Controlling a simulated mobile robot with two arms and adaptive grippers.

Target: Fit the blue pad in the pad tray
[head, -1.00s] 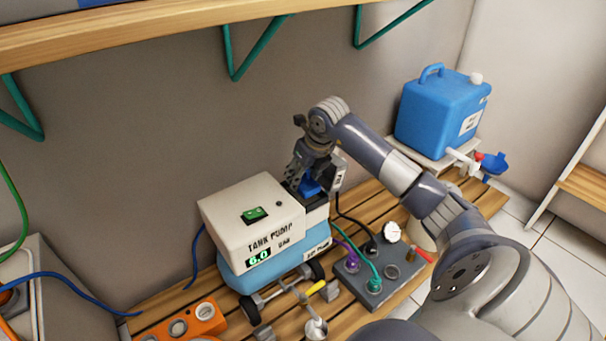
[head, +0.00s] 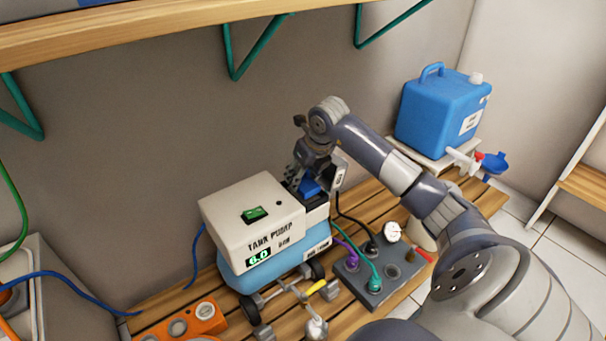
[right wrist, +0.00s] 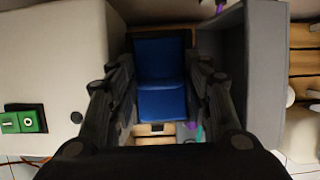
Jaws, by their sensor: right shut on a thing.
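The blue pad (head: 311,187) is between the fingers of my right gripper (head: 304,178), at the right side of the tank pump. In the right wrist view the blue pad (right wrist: 160,62) shows as two blue faces between the dark fingers, and the right gripper (right wrist: 161,80) is shut on it. A pale, open-topped holder (head: 317,215), which looks like the pad tray, is just below the pad against the pump. I cannot tell how far the pad is inside it. My left gripper is out of view.
The tank pump (head: 250,205) stands on the slatted wooden bench, close left of the gripper. A grey panel (head: 360,285) with several coloured connectors and cables is in front. A blue jerrycan (head: 435,115) stands at the back right. A wooden shelf (head: 180,27) is overhead.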

